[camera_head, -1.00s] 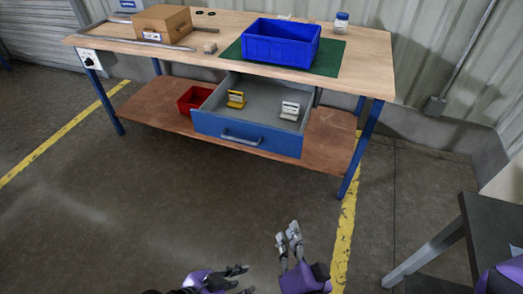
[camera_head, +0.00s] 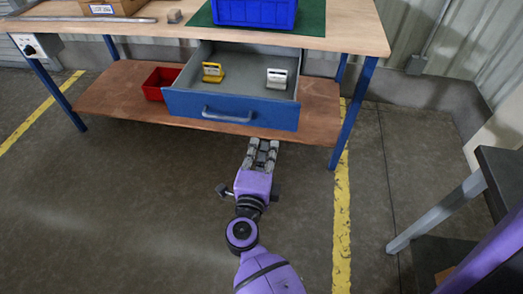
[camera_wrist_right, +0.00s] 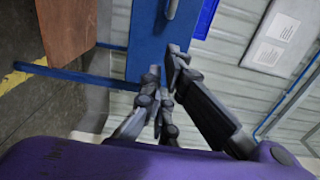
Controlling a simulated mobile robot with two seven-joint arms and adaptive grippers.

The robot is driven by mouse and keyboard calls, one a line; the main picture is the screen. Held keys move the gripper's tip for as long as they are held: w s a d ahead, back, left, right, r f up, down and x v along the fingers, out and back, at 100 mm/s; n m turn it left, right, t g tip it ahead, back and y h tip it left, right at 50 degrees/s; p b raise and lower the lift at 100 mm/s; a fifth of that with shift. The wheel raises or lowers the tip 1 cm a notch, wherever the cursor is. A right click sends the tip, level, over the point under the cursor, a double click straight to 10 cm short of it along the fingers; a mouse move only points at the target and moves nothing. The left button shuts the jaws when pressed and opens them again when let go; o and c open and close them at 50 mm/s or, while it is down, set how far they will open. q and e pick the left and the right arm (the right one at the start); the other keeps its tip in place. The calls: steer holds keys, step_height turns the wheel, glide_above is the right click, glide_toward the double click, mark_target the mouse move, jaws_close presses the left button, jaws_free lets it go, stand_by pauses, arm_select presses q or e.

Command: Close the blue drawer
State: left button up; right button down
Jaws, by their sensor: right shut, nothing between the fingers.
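The blue drawer (camera_head: 232,113) stands open under the workbench, pulled out toward me, its grey inside showing. Its front has a grey bar handle (camera_head: 227,116). A yellow-handled piece (camera_head: 212,72) and a white piece (camera_head: 277,78) sit inside it. My right gripper (camera_head: 262,147) is shut and empty, just below and in front of the drawer front, right of the handle. In the right wrist view the fingertips (camera_wrist_right: 165,70) are close to the blue front (camera_wrist_right: 146,38); I cannot tell whether they touch it. My left gripper is out of view.
A red bin (camera_head: 160,83) sits on the brown lower shelf (camera_head: 110,98), left of the drawer. A blue bin (camera_head: 255,12) stands on the green mat on the bench top. A dark table (camera_head: 497,165) stands at the right. The floor in front is clear.

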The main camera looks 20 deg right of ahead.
mark_target(271, 115)
steer(key=x, duration=0.9)
steer(key=shift+w, duration=0.1)
steer(key=shift+w+d, duration=0.25)
steer(key=shift+w, duration=0.1)
